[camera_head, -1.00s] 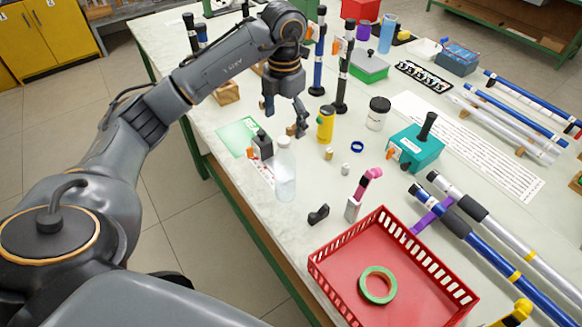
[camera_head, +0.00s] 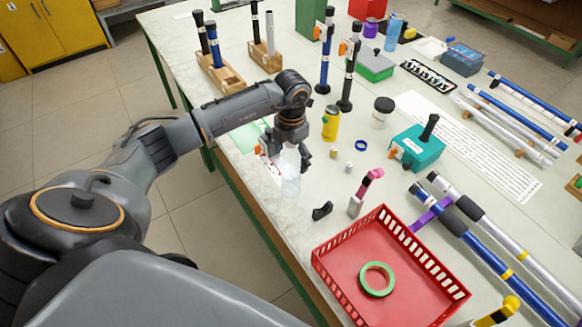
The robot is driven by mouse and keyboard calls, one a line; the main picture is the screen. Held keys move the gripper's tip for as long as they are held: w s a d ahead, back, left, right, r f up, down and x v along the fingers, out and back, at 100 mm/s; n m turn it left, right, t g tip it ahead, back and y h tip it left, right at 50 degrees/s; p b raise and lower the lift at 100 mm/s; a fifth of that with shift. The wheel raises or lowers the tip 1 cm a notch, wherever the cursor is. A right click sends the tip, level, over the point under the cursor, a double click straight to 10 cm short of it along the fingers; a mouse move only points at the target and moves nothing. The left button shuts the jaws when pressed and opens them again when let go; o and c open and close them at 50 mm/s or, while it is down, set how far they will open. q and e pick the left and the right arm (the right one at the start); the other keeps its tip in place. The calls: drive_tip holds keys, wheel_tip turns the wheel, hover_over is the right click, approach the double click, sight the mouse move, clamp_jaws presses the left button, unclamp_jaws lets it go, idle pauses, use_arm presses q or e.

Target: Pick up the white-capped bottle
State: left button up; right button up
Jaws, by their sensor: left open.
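The white-capped bottle (camera_head: 290,183) is clear and stands upright near the left edge of the pale table. My left gripper (camera_head: 289,163) is open and points down over the bottle's upper part. I cannot tell whether the fingers touch the bottle. My right gripper is not in view.
A black clip-like piece (camera_head: 322,211) and a red basket (camera_head: 397,307) with a green tape roll (camera_head: 377,279) lie nearer. A yellow canister (camera_head: 331,124) stands behind the bottle. Wooden blocks (camera_head: 222,76) hold upright rods at the back left.

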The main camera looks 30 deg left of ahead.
use_arm(q)
drive_tip(key=shift+c, duration=0.8)
drive_tip(key=c, duration=0.8)
clamp_jaws()
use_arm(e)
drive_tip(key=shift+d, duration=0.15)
